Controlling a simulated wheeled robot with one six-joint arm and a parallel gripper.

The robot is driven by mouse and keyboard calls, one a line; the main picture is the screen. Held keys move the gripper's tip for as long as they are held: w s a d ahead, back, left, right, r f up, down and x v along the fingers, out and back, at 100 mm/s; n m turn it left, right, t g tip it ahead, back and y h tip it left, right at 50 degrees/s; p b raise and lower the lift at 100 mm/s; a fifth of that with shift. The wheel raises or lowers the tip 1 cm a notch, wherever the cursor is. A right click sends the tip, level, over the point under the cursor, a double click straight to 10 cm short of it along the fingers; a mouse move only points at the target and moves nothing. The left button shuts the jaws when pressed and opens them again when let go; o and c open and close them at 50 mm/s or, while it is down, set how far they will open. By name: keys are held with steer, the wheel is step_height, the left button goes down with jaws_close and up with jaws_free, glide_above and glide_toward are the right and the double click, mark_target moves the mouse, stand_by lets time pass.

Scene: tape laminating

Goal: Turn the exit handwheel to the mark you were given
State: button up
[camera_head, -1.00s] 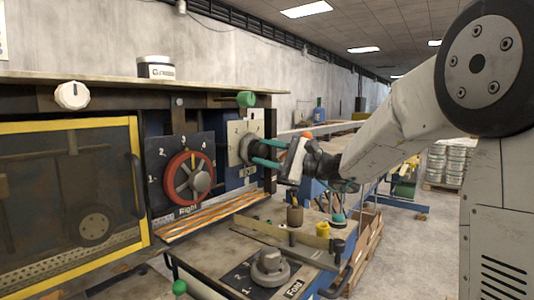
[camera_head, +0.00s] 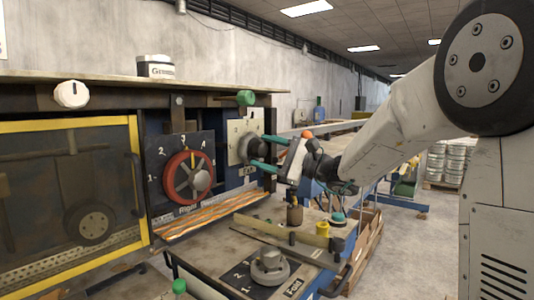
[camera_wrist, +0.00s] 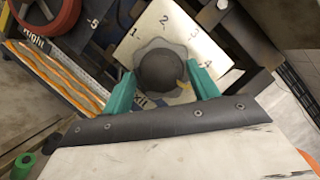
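The exit handwheel (camera_wrist: 160,70) is a dark grey knob with a lobed rim on a cream plate (camera_wrist: 135,45) marked 1 to 4 and labelled Exit. In the wrist view a yellow mark (camera_wrist: 184,86) on the wheel sits at its lower right, a little below the 4. My gripper (camera_wrist: 161,72) has its green fingers spread on either side of the hub, with gaps visible. In the head view my gripper (camera_head: 257,149) points left at the handwheel (camera_head: 243,148), its fingers apart at the wheel. Whether they touch the rim is unclear.
A red handwheel (camera_head: 170,180) on a numbered dark panel is to the left. A grey knob (camera_head: 268,267) labelled Fold stands on the bench in front. A green knob (camera_head: 245,98) is above. Orange strips (camera_head: 205,217) run below the panels.

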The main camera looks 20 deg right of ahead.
steer(key=v, duration=0.8)
steer(key=shift+w, duration=0.1)
stand_by(0.3)
